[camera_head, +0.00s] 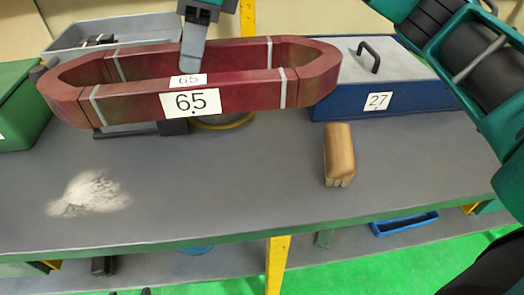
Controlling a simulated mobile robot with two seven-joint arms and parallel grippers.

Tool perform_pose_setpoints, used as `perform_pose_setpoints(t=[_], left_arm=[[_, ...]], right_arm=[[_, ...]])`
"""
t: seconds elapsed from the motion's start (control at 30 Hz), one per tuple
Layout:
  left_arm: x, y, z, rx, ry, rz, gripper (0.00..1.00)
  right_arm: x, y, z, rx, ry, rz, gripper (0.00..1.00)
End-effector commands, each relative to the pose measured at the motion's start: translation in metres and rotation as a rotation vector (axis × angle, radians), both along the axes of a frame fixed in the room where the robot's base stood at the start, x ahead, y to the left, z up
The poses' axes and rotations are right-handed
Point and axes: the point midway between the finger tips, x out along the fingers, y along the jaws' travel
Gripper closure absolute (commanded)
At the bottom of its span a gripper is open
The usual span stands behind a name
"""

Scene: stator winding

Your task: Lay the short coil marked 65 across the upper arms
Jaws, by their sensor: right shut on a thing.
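The short coil (130,105) is a dark red, elongated ring with pale bands, and white labels on it read 65. It hangs level in the upper left of the head view, above the grey table. My right gripper (190,62) comes down from the top edge and is shut on the coil's near side, at the small 65 label. The fingertips are partly hidden by the coil. My left gripper is out of view. I cannot make out the upper arms in this view.
A blue case (415,98) with a grey lid, handle and label 27 stands at the back right. A green box (18,110) is at the left edge, and a grey tray (135,28) lies behind the coil. Pale powder (88,193) lies front left.

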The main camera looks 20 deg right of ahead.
Motion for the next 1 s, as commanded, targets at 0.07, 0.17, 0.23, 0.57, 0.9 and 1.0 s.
perform_pose_setpoints(t=[0.07, 0.17, 0.23, 0.57, 0.9, 1.0], left_arm=[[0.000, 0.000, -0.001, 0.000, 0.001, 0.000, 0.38], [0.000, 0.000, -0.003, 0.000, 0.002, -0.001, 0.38], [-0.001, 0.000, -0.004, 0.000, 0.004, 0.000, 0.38], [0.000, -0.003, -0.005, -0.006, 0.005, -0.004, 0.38], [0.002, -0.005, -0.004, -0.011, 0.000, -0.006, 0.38], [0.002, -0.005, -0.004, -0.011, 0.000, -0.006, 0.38]], right_arm=[[0.000, 0.000, -0.002, 0.003, -0.001, 0.000, 1.00], [0.000, 0.000, -0.017, 0.001, 0.002, 0.001, 1.00], [-0.001, -0.001, -0.032, 0.002, 0.002, 0.000, 1.00], [-0.001, 0.000, -0.110, 0.002, 0.002, 0.000, 1.00], [0.000, 0.000, -0.154, 0.004, -0.002, 0.000, 1.00], [0.000, 0.000, -0.159, 0.004, -0.002, 0.000, 1.00]])
